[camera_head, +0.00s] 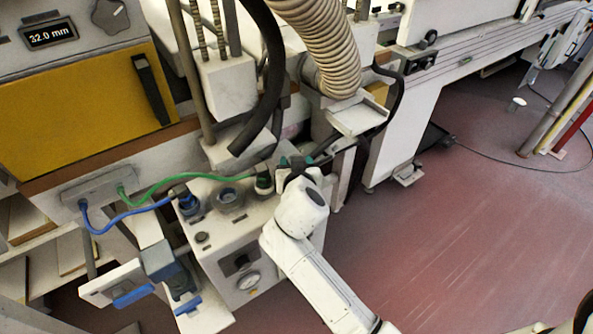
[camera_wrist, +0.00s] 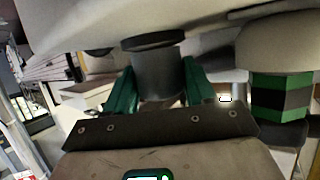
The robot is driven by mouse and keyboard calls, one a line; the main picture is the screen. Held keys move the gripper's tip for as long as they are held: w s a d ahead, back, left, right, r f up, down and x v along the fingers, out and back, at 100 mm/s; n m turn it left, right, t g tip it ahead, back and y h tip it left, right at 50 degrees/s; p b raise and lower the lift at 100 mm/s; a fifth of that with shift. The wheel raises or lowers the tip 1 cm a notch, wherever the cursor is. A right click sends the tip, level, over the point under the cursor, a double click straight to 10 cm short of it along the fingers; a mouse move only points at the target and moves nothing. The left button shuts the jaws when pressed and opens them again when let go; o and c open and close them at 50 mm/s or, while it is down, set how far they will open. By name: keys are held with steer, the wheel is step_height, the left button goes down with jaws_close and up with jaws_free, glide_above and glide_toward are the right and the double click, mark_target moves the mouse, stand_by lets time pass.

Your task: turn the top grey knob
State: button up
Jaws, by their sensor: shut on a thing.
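A grey round knob (camera_wrist: 158,74) with a darker flange stands out from a pale surface in the wrist view. My gripper (camera_head: 294,166) has its green fingers on either side of this knob, shut on it; the fingers also show in the wrist view (camera_wrist: 160,88). In the head view the gripped knob is hidden behind my gripper and wrist. Another dark grey knob (camera_head: 110,15) sits at the upper left, beside a display reading 32.0 mm (camera_head: 49,33), well apart from my gripper.
A green-and-dark fitting (camera_wrist: 282,97) is close beside my gripper. A white control box (camera_head: 240,262) with a gauge, a green hose (camera_head: 160,182) and a blue hose (camera_head: 130,213) lie to the left. A ribbed duct (camera_head: 325,42) hangs above. Red floor (camera_head: 470,230) is open at right.

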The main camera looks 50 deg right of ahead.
stand_by(0.3)
steer(key=o, duration=0.9)
steer(key=shift+o, duration=0.2)
steer(key=shift+a, duration=0.1)
steer(key=v, duration=1)
steer(key=shift+s+a+r, duration=0.15)
steer(key=shift+s+a, duration=0.1)
steer(key=s+a+f+n+g+y+p, duration=0.1)
steer(key=s+a+f+n+g+y, duration=0.2)
steer(key=s+f, duration=0.4)
steer(key=s+a+f+n+g+y+p, duration=0.1)
steer(key=s+a+f+n+g+y, duration=0.3)
steer(key=s, duration=0.8)
step_height(320, 180, down, 3)
steer(key=n+g+y, duration=0.1)
steer(key=n+y, duration=0.1)
steer(key=shift+s+f+y+p, duration=0.2)
steer(key=shift+f+y+p, duration=0.05)
steer(key=shift+y+p, duration=0.15)
